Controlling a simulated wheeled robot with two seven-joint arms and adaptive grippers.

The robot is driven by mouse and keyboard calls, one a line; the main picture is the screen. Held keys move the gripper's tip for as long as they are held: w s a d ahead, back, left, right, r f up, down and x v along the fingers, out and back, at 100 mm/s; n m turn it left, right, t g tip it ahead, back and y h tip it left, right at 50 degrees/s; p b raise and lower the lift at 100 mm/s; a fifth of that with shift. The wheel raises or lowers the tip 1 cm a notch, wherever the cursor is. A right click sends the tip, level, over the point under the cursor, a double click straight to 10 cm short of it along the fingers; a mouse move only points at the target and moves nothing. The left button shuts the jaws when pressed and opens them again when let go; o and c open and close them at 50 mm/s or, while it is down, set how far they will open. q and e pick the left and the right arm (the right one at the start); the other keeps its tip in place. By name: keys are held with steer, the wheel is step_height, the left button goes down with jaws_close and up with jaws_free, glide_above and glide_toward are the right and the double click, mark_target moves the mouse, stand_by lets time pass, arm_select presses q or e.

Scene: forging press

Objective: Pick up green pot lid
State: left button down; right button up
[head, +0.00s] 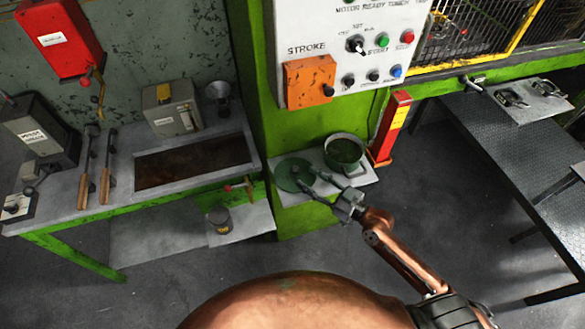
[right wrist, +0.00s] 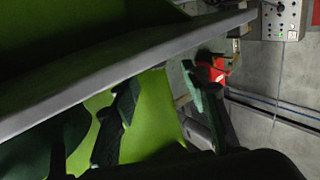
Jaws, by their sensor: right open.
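The green pot lid (head: 289,174) is a round, dark green disc lying on a small grey shelf (head: 300,196) at the foot of the green press column. The green pot (head: 345,151) stands open just right of it on the same shelf. My right gripper (head: 313,184) is open, with its fingers at the lid's right edge; I cannot tell whether they touch it. In the right wrist view, the two dark fingers (right wrist: 162,108) are spread apart with bright green behind them. Dark green shapes there are too dim to tell lid from pot. My left gripper is out of view.
A red and yellow post (head: 391,128) stands right of the pot. The control panel (head: 350,50) with its orange box hangs above. A workbench (head: 68,212) with tools is at left, a dark metal table (head: 520,140) at right. Open floor lies in front.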

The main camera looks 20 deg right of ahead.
mark_target(295, 169)
steer(key=shift+w+a+r, duration=0.25)
steer(key=shift+w+a, duration=0.05)
steer(key=shift+w, duration=0.1)
steer(key=shift+p+x, duration=0.4)
steer(key=shift+x, duration=0.35)
steer(key=p+x, duration=0.1)
steer(key=x, duration=0.2)
steer(key=shift+w+f, duration=0.15)
steer(key=shift+w, duration=0.2)
steer(key=shift+w+a, duration=0.2)
steer(key=shift+f, duration=0.1)
steer(key=c, duration=0.8)
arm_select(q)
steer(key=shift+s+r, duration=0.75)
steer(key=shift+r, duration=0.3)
arm_select(e)
jaws_close()
